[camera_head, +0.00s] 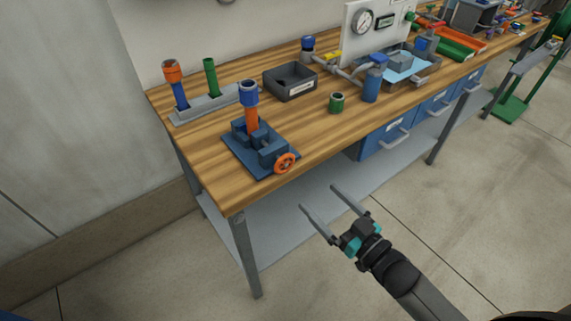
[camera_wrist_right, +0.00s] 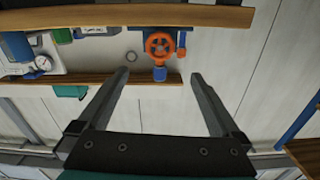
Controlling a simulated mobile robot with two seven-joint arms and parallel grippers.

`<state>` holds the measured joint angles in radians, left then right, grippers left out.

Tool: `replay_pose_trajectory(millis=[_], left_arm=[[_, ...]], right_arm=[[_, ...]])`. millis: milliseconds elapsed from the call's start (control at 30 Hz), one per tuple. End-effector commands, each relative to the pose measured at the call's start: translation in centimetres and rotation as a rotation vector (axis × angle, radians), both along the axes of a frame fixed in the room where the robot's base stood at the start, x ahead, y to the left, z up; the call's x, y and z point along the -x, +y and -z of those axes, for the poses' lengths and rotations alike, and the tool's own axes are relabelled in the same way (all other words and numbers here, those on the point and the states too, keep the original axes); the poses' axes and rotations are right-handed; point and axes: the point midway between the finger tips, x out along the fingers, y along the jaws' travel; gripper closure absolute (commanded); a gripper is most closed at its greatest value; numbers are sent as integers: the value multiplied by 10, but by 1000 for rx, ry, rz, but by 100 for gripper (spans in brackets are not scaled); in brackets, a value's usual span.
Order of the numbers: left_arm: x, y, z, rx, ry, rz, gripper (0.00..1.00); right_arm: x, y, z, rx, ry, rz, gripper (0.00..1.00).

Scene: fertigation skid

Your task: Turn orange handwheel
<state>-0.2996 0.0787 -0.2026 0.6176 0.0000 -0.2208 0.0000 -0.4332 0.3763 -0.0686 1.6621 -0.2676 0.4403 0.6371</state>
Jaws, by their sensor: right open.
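The orange handwheel (camera_head: 285,162) is on the front of a blue vise-like fixture (camera_head: 248,148) at the near left end of the workbench. The fixture holds an upright orange piece with a blue top (camera_head: 249,95). My right gripper (camera_head: 318,197) is open and empty, in front of and below the bench edge, apart from the handwheel. In the right wrist view the handwheel (camera_wrist_right: 159,44) shows beyond and between the two open fingers (camera_wrist_right: 160,85). My left gripper is not in view.
The wooden workbench (camera_head: 205,160) has a lower grey shelf (camera_head: 300,228). A rack (camera_head: 205,104) with coloured pieces, a dark bin (camera_head: 290,82), a green cup (camera_head: 337,102) and a blue cylinder (camera_head: 372,84) stand on it. Floor in front is clear.

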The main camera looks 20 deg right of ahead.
Motion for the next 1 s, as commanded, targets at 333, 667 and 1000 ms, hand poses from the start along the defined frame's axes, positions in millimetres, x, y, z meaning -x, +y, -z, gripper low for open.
replay_pose_trajectory(millis=[333, 667, 1000], left_arm=[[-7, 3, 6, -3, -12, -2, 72], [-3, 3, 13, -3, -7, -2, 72], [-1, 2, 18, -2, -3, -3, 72]], right_arm=[[-54, 19, 0, 3, -6, -1, 0], [-104, 38, 0, 4, -5, -1, 0], [-132, 48, 0, 4, -1, -1, 0]])
